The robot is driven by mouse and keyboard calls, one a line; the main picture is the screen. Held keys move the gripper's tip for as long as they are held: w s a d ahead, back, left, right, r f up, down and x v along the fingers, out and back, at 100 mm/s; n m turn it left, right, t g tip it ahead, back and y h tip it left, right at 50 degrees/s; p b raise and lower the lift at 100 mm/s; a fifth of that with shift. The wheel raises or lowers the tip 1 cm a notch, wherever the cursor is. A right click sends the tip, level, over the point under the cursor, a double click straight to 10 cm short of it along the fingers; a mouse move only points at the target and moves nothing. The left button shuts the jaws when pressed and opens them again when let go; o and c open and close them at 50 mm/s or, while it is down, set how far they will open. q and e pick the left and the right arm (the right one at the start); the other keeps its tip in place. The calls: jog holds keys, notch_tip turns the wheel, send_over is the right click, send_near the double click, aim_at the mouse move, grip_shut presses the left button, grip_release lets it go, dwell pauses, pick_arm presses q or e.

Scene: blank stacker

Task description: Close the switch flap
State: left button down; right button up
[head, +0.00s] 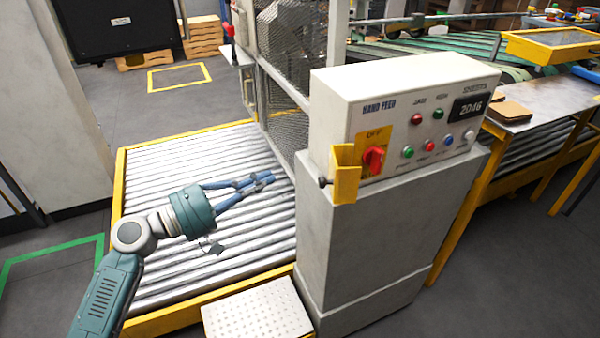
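The switch flap (346,174) is a small yellow flap at the left of the red rotary switch (373,159) on the hand feed control box. It stands open, swung out from the panel, and the red switch is exposed on its yellow plate marked OFF. A dark knob (323,182) sticks out at the flap's left. My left gripper (268,178) has blue fingers that come together at the tips, with nothing between them. It is over the rollers, left of the flap and apart from it. My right gripper is not in view.
The control box (405,90) sits on a grey cabinet (370,245). Coloured buttons and a display (470,107) are on its face. A mesh guard (290,110) stands behind the cabinet. A perforated step (256,312) is at the cabinet's left foot. Floor at the right is clear.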

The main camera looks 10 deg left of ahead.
aim_at(336, 174)
pick_arm(q)
jog(key=r+p+x, duration=0.1)
jog(key=p+x, duration=0.4)
jog(key=x, duration=0.6)
jog(key=s, duration=0.1)
jog(key=s+f+p, duration=0.1)
jog(key=s, duration=0.2)
jog(key=shift+s+d+f+p, duration=0.25)
jog(key=shift+d+p, duration=0.05)
jog(key=shift+w+f, duration=0.1)
